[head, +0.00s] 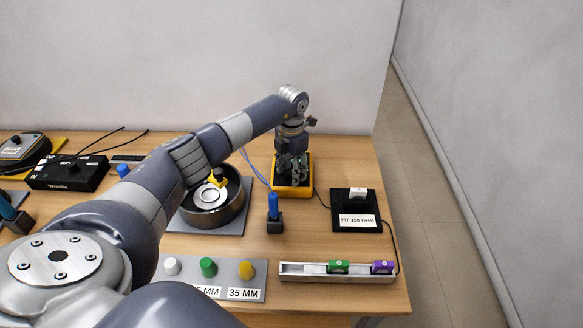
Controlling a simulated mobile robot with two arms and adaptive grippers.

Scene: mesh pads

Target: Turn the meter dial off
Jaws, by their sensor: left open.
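The meter (306,186) is a yellow-edged box with a dark face on the right part of the table, near the back. My left gripper (293,170) points down over it and covers much of its face, so the dial is hidden. The gripper is open. I cannot tell whether its fingers touch the dial. My right gripper is not in view.
A black pad labelled "FIT 150 OHM" (341,221) lies right of the meter. A blue-handled tool stands in a dark holder (275,226) in front. A metal rail (303,276) holds green and purple pieces. A round pan (238,210) stands left. The table's right edge is close.

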